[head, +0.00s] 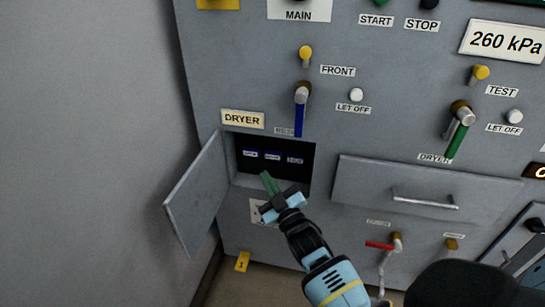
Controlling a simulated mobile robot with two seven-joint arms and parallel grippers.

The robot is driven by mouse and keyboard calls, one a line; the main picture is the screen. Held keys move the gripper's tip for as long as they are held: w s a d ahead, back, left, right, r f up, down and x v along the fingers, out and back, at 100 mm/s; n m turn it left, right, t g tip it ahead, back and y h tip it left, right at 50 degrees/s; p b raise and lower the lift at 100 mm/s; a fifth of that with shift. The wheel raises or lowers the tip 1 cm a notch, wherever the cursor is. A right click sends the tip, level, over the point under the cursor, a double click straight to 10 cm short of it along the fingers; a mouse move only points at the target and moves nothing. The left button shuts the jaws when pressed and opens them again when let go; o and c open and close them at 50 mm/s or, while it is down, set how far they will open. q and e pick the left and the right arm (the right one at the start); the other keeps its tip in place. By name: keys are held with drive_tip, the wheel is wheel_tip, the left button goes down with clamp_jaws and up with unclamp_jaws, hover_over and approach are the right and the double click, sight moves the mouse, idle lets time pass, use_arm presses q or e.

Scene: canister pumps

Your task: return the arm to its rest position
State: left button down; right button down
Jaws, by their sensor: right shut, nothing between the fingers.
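My right gripper (270,185) is in the lower middle of the head view, on my light blue and black arm, which comes in from the bottom right. Its green fingertips are together with nothing held. They appear in front of the lower edge of the open dryer compartment (301,180); whether they touch it I cannot tell. The dryer door (196,190) hangs open to the left. My left gripper is not in view.
The grey panel (400,110) fills most of the view. A blue-handled valve (299,115) and a green-handled valve (457,137) stick out above. A closed drawer (365,180) is right of the compartment, with a red-handled valve (380,245) below it. Bare wall (80,150) is at left.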

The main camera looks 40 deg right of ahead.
drive_tip(key=shift+f, duration=0.1)
idle(0.3)
